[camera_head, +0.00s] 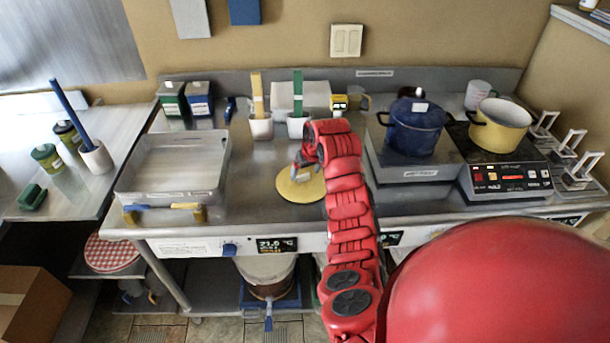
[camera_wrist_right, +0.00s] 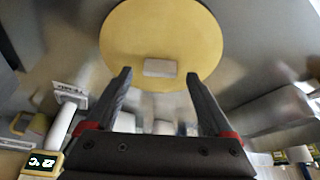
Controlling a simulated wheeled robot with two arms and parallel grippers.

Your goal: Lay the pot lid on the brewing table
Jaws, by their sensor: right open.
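The pot lid is a round yellow disc (camera_head: 301,187) lying flat on the steel brewing table (camera_head: 262,203), left of my right arm in the head view. My right gripper (camera_head: 298,170) is just above the lid. In the right wrist view its two fingers (camera_wrist_right: 158,82) are spread apart, with the handle between and beyond their tips and nothing held. A yellow pot (camera_head: 499,126) stands open at the right. My left gripper is not in view.
A blue lidded pot (camera_head: 414,128) stands on a raised plate right of my right arm. A large metal tray (camera_head: 130,178) is on the left of the table. Utensil cups (camera_head: 261,128) stand behind the lid. Bare tabletop surrounds the lid's left side.

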